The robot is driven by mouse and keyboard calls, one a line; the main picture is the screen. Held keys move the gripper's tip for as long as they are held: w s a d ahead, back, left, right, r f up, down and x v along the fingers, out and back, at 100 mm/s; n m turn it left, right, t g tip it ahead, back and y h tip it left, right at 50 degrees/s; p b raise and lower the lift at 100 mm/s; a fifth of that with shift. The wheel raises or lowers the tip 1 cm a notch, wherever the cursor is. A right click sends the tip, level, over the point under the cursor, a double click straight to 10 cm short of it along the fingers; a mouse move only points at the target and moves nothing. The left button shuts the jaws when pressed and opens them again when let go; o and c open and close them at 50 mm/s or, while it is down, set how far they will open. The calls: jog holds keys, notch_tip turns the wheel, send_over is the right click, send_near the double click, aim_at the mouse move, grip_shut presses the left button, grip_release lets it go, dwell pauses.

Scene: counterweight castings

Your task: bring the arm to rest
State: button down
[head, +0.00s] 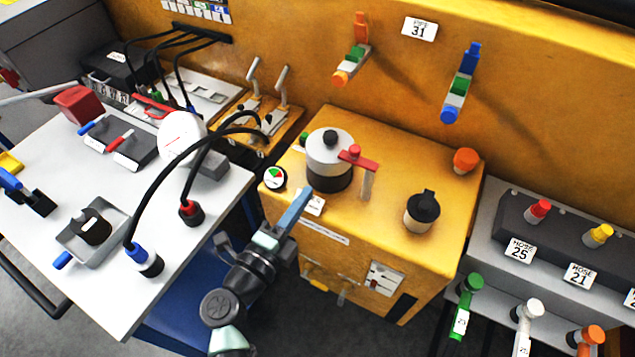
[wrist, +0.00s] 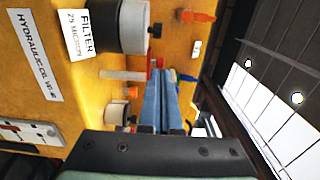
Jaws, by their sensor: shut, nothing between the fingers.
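My gripper (head: 297,208) is in the middle of the head view, in front of the left front edge of the yellow tank (head: 400,150). Its blue fingers are together with nothing between them. In the wrist view the shut fingers (wrist: 157,95) point away from the camera, with the tank's yellow face to their left. The grey and black filter (head: 329,158) stands on the tank above and to the right of the fingertips. A label reading FILTER 25 MICRON (wrist: 80,33) shows in the wrist view.
A red-handled valve (head: 358,158) and a black cap (head: 422,208) are on the tank. A white table (head: 190,270) with hoses and tools stands left of my arm. A grey rack (head: 560,262) with coloured hose ends is at the right. Dark floor shows below.

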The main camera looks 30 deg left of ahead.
notch_tip(320, 180, up, 38)
jog(key=w+d+n+t+y, duration=0.1)
jog(key=d+n+t+y, duration=0.1)
jog(key=n+t+y, duration=0.85)
jog(key=s+d+r+n+h, duration=0.3)
jog(key=d+r+n+h, duration=0.1)
jog(key=d+r, duration=0.4)
jog(key=s+d+r+n+g+h, duration=0.1)
jog(key=s+d+r+n+h, duration=0.3)
jog(key=d+r, duration=0.5)
jog(key=shift+s+d+h, duration=0.15)
jog(key=shift+s+h, duration=0.15)
jog(key=shift+h, duration=0.45)
jog(key=c, duration=1.5)
grip_release()
jog(key=shift+c, duration=0.2)
